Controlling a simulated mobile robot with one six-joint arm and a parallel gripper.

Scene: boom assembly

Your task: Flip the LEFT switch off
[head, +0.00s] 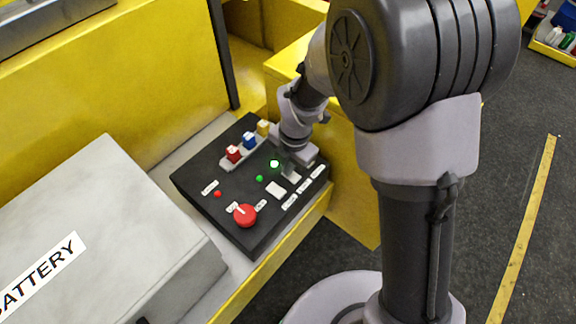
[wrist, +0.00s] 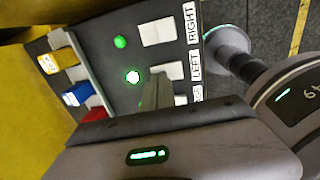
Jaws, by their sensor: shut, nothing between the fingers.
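The black control panel (head: 222,190) carries a row of white switch plates. In the wrist view, the LEFT switch (wrist: 170,69) lies beside its LEFT label (wrist: 195,65) and is partly covered by my fingers. A bright green light (wrist: 133,76) is lit beside it; this light also shows in the head view (head: 274,163). My gripper (wrist: 157,80) is shut and empty, with its fingertips over or just beside the LEFT switch plate. In the head view my gripper (head: 287,170) is low over the panel. I cannot tell whether it touches the switch.
The RIGHT switch (wrist: 158,32) has a dull green light (wrist: 120,42) beside it. A third switch plate (head: 275,190) sits on the other side. Red, blue and yellow blocks (head: 249,140) line the panel's far edge. A red button (head: 245,215) and grey battery box (head: 110,215) are nearby.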

